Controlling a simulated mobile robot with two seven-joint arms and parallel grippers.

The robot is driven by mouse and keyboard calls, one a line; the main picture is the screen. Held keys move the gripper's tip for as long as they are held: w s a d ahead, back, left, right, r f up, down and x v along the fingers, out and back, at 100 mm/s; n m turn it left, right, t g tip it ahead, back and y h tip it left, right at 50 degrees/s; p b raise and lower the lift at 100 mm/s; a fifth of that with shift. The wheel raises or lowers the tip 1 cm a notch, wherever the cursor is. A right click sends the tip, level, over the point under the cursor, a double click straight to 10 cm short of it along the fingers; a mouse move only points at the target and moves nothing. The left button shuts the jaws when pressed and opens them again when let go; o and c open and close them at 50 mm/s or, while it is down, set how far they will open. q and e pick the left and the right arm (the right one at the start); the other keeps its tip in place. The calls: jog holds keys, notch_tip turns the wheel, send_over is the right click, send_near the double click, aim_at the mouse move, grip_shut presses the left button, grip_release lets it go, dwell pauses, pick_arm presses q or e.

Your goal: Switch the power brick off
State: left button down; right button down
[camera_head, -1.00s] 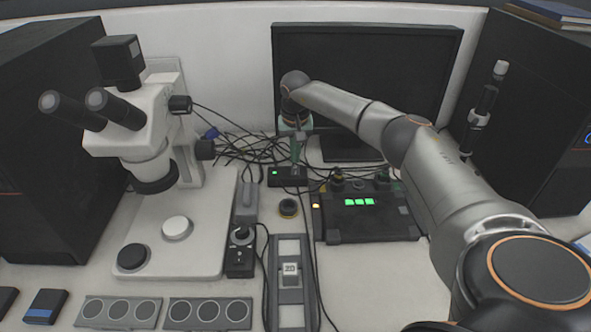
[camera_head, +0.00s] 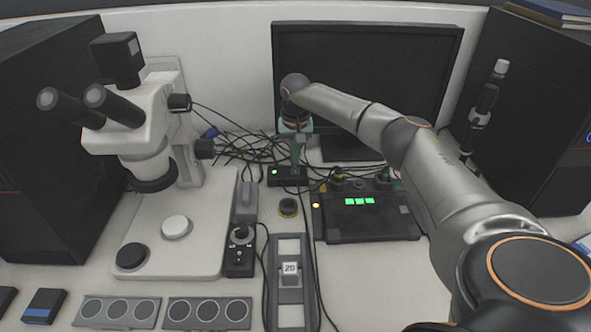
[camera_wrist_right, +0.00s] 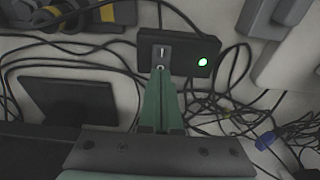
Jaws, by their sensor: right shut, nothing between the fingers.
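The power brick (camera_head: 281,178) is a small black box lying on the bench in front of the monitor. Its green light is lit. In the right wrist view the power brick (camera_wrist_right: 188,67) shows a grey rocker switch (camera_wrist_right: 161,52) with a white mark, to the left of the green light. My right gripper (camera_head: 296,164) points down at the brick from above, with its green fingers together and empty. In the wrist view the fingertips (camera_wrist_right: 160,72) are at the near end of the switch; I cannot tell whether they touch it. My left gripper is not in view.
Tangled black cables (camera_head: 245,150) lie behind and left of the brick. A microscope (camera_head: 150,140) stands left, a monitor (camera_head: 400,70) behind. A black unit with green indicators (camera_head: 375,228) lies to the right. A grey block (camera_head: 246,198) and a joystick box (camera_head: 240,258) stand front left.

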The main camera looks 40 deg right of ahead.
aim_at(296, 167)
jog(key=shift+f, duration=0.5)
jog(key=shift+r, duration=0.1)
notch_tip(296, 167, up, 7)
jog(key=p, duration=0.5)
dwell(0.4)
jog(key=shift+s, duration=0.1)
dwell(0.4)
